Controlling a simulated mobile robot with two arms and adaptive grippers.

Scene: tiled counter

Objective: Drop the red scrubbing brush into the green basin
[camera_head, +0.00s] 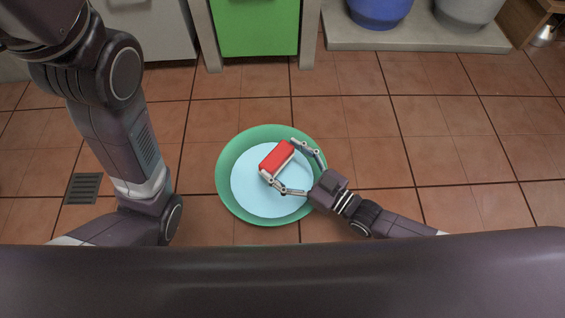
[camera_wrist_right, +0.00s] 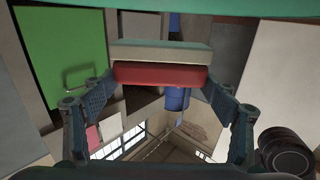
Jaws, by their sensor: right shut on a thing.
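The red scrubbing brush (camera_head: 277,158) has a red block with a pale side. My right gripper (camera_head: 279,160) is shut on it, one finger at each end. The brush is over the light-blue inside of the round green basin (camera_head: 227,190), within its rim in the head view; the height between them is hard to tell. In the right wrist view the brush (camera_wrist_right: 160,75) spans the two fingers, its red part below its pale part. My left arm shows at the left of the head view, but its gripper does not.
The basin is on a brown tiled surface (camera_head: 430,140) with free room to its right. A green-fronted unit (camera_head: 257,25) stands behind. A blue pot (camera_head: 378,10) and a grey pot (camera_head: 467,10) stand on a pale slab at back right. A drain grate (camera_head: 84,188) lies at left.

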